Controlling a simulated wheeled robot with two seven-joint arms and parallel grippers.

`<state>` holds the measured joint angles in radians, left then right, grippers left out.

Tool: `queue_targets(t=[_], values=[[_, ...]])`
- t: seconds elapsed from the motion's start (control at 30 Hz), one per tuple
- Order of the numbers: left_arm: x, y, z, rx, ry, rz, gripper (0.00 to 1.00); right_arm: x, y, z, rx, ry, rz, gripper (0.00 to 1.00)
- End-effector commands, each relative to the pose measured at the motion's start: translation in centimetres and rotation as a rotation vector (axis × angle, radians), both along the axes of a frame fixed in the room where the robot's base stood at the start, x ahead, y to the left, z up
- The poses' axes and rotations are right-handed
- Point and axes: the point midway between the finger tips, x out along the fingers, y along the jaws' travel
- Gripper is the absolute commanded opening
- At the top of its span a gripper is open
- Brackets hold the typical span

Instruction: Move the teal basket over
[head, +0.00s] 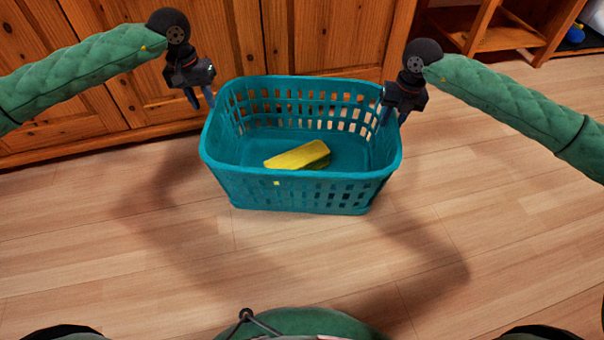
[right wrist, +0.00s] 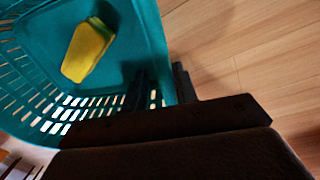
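The teal basket (head: 300,188) stands upright on the wooden floor, with slotted walls and an open top. A yellow item (head: 298,156) lies inside it; it also shows in the right wrist view (right wrist: 88,50). My left gripper (head: 200,100) is at the basket's left rim, fingers pointing down and apart. My right gripper (head: 394,117) is at the right rim, fingers apart. In the right wrist view, the fingers of my right gripper (right wrist: 161,86) stand on either side of the basket's wall (right wrist: 152,40). Whether either gripper touches the rim is hard to tell.
A wooden cabinet (head: 330,40) stands close behind the basket. An open wooden shelf (head: 500,32) is at the back right, with a blue item (head: 575,33) near it. The wooden floor (head: 250,260) in front and to the right is clear.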

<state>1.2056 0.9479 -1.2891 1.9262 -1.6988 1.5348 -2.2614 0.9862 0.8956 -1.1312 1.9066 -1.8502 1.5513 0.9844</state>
Motion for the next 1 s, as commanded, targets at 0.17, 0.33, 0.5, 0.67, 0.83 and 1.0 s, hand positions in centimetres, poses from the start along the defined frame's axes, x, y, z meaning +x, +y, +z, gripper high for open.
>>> queue_targets(t=[0.17,0.33,0.5,0.67,0.83,1.0], values=[[0.0,0.0,0.0,0.0,0.0,0.0,0.29,0.0,-0.5,3.4,0.0,-0.002,0.0,0.29],[0.0,0.0,0.0,0.0,0.0,0.0,0.29,0.0,-0.7,5.6,0.0,0.0,0.0,0.29],[0.0,0.0,0.0,0.0,0.0,0.0,0.29,-0.1,-0.9,6.7,0.0,0.001,0.0,0.29],[0.0,0.0,0.0,0.0,0.0,0.0,0.29,-0.1,-0.9,6.9,0.0,0.002,0.0,0.29],[0.0,0.0,0.0,0.0,0.0,0.0,0.29,-0.1,-0.9,6.9,0.0,0.001,0.0,0.29],[0.0,0.0,0.0,0.0,0.0,0.0,0.29,-0.1,-0.9,6.9,0.0,0.001,0.0,0.29]])
